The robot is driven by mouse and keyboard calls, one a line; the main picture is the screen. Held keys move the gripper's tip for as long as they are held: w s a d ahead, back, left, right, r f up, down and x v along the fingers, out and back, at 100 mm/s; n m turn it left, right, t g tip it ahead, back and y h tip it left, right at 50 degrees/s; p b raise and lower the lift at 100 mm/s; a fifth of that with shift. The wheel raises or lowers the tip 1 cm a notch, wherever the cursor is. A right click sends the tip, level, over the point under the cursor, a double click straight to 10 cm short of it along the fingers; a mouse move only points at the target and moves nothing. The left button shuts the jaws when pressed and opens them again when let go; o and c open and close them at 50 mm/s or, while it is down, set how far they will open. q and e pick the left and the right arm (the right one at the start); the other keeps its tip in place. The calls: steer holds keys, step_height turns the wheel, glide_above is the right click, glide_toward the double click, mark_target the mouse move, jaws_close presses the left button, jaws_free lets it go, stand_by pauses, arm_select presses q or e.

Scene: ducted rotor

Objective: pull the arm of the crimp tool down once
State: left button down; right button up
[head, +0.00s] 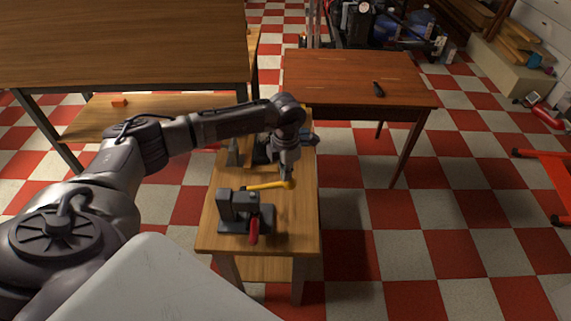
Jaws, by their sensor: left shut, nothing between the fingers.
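The crimp tool (238,207) is a dark grey block on a base plate, standing on a narrow wooden bench. A yellow bar (265,186) reaches from its top to the right, and a red handle (253,231) sticks out at its front. I cannot tell for certain which of the two is the tool's arm. My left gripper (287,177) points down at the yellow bar's right end, shut with nothing held. Whether it touches the bar is unclear. My right gripper is out of view.
The bench (295,225) is bare right of the tool. Another dark device (234,153) stands behind, partly hidden by my left arm. A reddish table (330,75) with a dark object (378,89) is at the back. A larger table (120,40) is at the left.

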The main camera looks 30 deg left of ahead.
arm_select(q)
step_height(320, 180, up, 7)
steer(key=a+p, duration=0.1)
steer(key=p, duration=0.3)
steer(key=shift+s+f, duration=0.2)
steer(key=shift+s, duration=0.1)
stand_by(0.3)
step_height(320, 180, up, 6)
steer(key=p, duration=0.3)
steer(key=shift+p, duration=0.4)
